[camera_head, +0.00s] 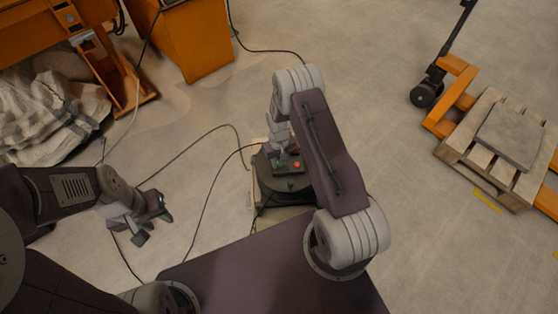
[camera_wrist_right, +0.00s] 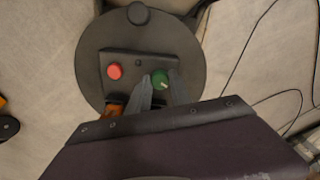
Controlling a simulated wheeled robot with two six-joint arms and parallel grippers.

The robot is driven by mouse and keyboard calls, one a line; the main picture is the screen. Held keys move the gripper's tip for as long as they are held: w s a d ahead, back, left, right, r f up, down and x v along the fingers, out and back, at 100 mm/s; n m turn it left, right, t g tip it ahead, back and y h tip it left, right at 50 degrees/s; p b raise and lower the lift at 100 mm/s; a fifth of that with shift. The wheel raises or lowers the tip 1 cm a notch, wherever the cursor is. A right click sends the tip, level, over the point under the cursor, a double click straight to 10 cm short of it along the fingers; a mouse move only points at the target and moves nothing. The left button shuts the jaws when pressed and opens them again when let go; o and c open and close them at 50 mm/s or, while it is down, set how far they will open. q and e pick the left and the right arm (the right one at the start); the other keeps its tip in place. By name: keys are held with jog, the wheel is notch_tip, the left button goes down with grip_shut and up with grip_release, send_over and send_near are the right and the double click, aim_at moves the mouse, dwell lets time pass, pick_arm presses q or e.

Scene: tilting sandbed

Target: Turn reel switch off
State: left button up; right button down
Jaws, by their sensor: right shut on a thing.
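A black control panel sits on a round dark reel (camera_head: 268,190) on the floor. It carries a red button (camera_head: 297,164) and a green knob (camera_wrist_right: 160,79) with a pale mark on it. In the right wrist view the red button (camera_wrist_right: 115,71) is left of the knob. My right gripper (camera_head: 280,156) reaches down to the panel. In the wrist view its fingers (camera_wrist_right: 161,88) are shut on the green knob, one on each side. My left gripper (camera_head: 155,224) is open and empty, off to the left of the reel.
Black cables (camera_head: 205,190) lie on the floor left of the reel. Orange machinery (camera_head: 190,40) and a pale crumpled sack (camera_head: 45,115) are at the upper left. A pallet (camera_head: 490,145) with a slab on an orange pallet truck (camera_head: 455,85) is at the right.

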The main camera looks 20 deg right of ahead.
aim_at(279, 163)
jog(key=shift+n, duration=0.4)
jog(key=c, duration=1.2)
grip_release()
jog(key=shift+o, duration=0.2)
jog(key=shift+r, duration=0.1)
notch_tip(279, 163, up, 8)
jog(key=shift+p, duration=1.25)
jog(key=shift+r, duration=0.45)
